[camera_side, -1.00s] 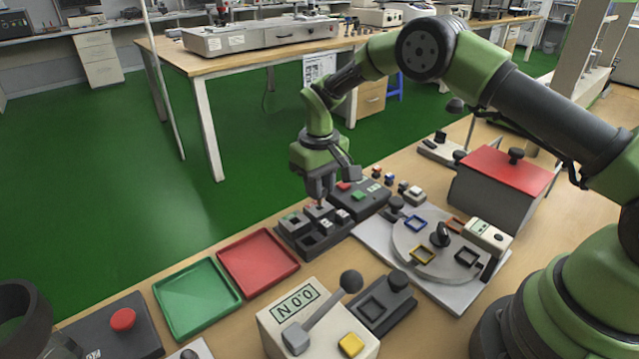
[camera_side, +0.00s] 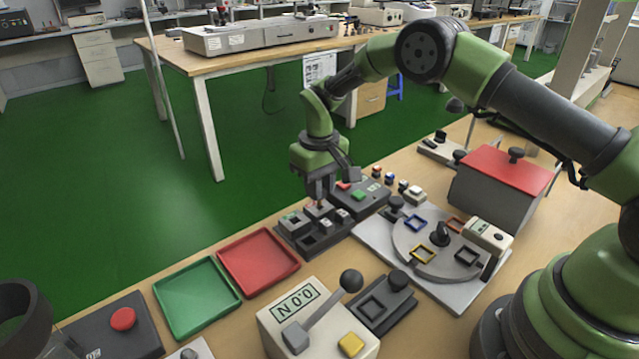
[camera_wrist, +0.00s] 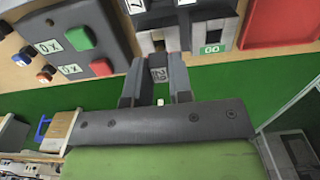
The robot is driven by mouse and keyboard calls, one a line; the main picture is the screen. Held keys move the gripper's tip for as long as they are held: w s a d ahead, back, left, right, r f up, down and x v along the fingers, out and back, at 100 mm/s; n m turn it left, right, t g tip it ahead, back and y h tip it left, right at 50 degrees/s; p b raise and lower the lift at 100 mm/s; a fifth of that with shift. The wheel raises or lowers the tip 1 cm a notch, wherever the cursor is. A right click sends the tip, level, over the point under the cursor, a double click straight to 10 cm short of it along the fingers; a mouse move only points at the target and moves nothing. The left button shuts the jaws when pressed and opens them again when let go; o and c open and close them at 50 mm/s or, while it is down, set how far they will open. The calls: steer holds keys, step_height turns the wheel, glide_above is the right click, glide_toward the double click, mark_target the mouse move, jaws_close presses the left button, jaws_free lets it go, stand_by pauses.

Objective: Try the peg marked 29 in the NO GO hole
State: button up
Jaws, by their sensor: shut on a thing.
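My gripper (camera_side: 319,194) points down over a dark block with several grey-topped places (camera_side: 289,237) in the side view. In the wrist view my gripper (camera_wrist: 157,90) is shut on a grey peg marked 29 (camera_wrist: 158,75), held between its two fingers. Just beyond the fingers is a pale-fronted block (camera_wrist: 183,40) with dark openings. A green GO label (camera_wrist: 211,49) is beside one opening, right of the peg. No NO GO label is readable. The peg's lower end is hidden, so I cannot tell whether it is in a hole.
A red tray (camera_side: 259,289) and a green tray (camera_side: 198,335) lie left of the block. A dark box with red and green buttons (camera_side: 374,207) adjoins it behind.

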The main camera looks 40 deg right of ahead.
steer(key=shift+f, duration=1.25)
stand_by(1.2)
steer(key=shift+r, duration=0.2)
stand_by(0.3)
steer(key=shift+r, duration=1.2)
steer(key=shift+r, duration=2.05)
steer(key=shift+a, duration=0.1)
